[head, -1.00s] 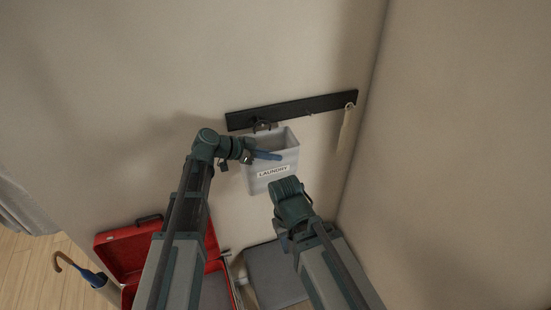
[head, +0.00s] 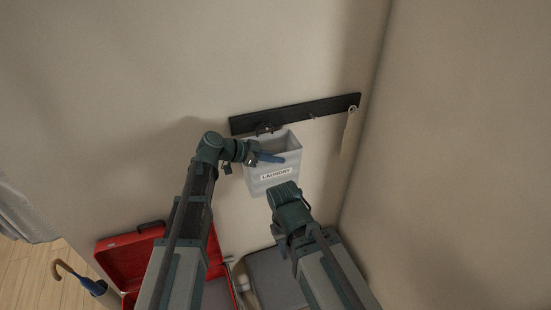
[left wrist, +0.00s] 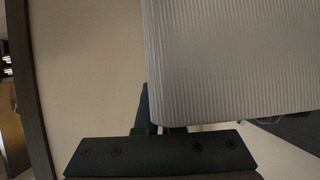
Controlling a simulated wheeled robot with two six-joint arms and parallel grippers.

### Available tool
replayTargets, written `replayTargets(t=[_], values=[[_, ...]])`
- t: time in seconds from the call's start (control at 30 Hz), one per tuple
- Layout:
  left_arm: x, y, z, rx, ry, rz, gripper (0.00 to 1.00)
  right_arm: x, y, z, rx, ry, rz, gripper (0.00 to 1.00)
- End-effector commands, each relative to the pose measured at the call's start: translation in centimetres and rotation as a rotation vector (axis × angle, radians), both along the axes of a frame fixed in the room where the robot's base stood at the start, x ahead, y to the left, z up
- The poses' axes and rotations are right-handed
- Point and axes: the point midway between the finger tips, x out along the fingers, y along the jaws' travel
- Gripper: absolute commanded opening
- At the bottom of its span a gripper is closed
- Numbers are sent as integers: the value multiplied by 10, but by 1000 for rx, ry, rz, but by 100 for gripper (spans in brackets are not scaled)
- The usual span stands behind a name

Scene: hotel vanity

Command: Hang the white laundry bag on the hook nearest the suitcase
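The white laundry bag (head: 290,159) is upright against the wall, open at the top, below the left part of the dark hook rail (head: 295,112). A dark hook (head: 265,129) shows just above its back rim; whether a loop sits on it is too small to tell. My left gripper (head: 262,157) is at the bag's upper left, with a blue finger across the opening; its grip is unclear. A pale ribbed surface, likely the bag (left wrist: 235,60), fills the left wrist view's upper right. My right gripper (head: 286,191) is in front of the bag's lower part; its fingers are unclear.
The open red suitcase (head: 130,258) is at lower left, partly behind my left arm. A grey padded seat (head: 272,275) is below the bag. A beige item (head: 349,132) hangs at the rail's right end, near the corner. An umbrella (head: 92,284) is at far left.

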Motion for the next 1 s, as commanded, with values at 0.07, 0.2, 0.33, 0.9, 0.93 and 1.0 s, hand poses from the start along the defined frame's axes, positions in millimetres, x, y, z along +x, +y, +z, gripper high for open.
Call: replayTargets(t=[0.07, 0.2, 0.33, 0.9, 0.93, 1.0], values=[[0, 0, 0, 0, 0, 0, 0, 0, 0, 0, 0, 0, 0, 39], [0, 0, 0, -1, 0, 0, 8, 0, 0, 0, 0, 0, 0, 39], [0, 0, 0, 0, 0, 0, 32, 0, 0, 0, 0, 0, 0, 39], [-9, 24, 18, 0, 0, 4, 40, 0, 0, 18, 0, 1, 1, 39], [-11, 29, 22, 0, 0, 4, 40, 0, 0, 22, 0, 1, 2, 39], [-15, 43, 30, -1, 0, 5, 40, 0, 0, 30, 0, 1, 2, 39]])
